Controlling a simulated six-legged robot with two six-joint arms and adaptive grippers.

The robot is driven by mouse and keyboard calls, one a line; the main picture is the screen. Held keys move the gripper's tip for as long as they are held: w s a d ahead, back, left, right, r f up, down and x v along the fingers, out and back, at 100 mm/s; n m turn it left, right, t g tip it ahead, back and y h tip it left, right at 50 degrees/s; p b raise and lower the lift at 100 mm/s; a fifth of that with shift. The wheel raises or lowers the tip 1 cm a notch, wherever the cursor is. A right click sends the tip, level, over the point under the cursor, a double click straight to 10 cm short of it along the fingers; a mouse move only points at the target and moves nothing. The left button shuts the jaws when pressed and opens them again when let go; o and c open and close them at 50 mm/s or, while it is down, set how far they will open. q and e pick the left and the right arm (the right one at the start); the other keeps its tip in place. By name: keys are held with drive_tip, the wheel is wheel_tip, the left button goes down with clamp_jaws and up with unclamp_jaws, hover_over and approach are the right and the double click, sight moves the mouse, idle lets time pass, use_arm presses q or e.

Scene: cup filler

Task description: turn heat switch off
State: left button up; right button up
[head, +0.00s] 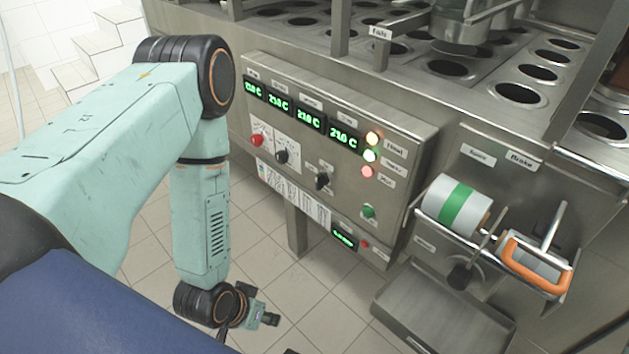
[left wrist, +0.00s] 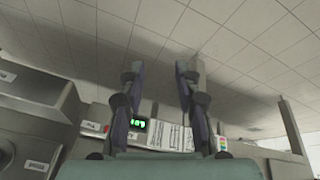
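The metal control panel (head: 350,110) in the head view carries two black rotary knobs, a left one (head: 282,156) and a right one (head: 322,180). Their small labels are unreadable, so I cannot tell which is the heat switch. A lit lamp (head: 373,138) at the panel's upper right stands beside a label that seems to read "Heat". Two more lit lamps are below it. My right gripper is not in view.
The panel also has a red button (head: 257,140), a green button (head: 369,211) and several green displays (head: 310,122). A roll with a green band (head: 457,206), an orange-rimmed part (head: 535,265) and a metal tray (head: 440,310) are to the right. Tiled floor (head: 265,260) is open below.

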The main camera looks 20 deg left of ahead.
use_arm(q)
drive_tip(key=w+a+r+m+t, duration=0.1)
drive_tip(key=w+a+t, duration=0.15)
drive_tip(key=w, duration=0.35)
drive_tip(key=w+a+r+t, duration=0.1)
drive_tip(key=w+r+t, duration=0.15)
drive_tip(key=w, duration=0.35)
drive_tip(key=m+t+h, duration=0.4)
drive_tip(key=t+h, duration=0.1)
drive_tip(key=t, duration=0.3)
approach(317, 178)
drive_tip(key=w, duration=0.2)
drive_tip(key=b+x, duration=0.1)
drive_tip(key=x, duration=0.2)
drive_tip(key=b+x, duration=0.1)
drive_tip(key=x, duration=0.2)
drive_tip(key=shift+s+d, duration=0.1)
drive_tip(key=shift+d, duration=0.15)
drive_tip(key=shift+b+x, duration=0.3)
drive_tip(key=shift+x, duration=0.45)
drive_tip(key=shift+c, duration=0.2)
clamp_jaws()
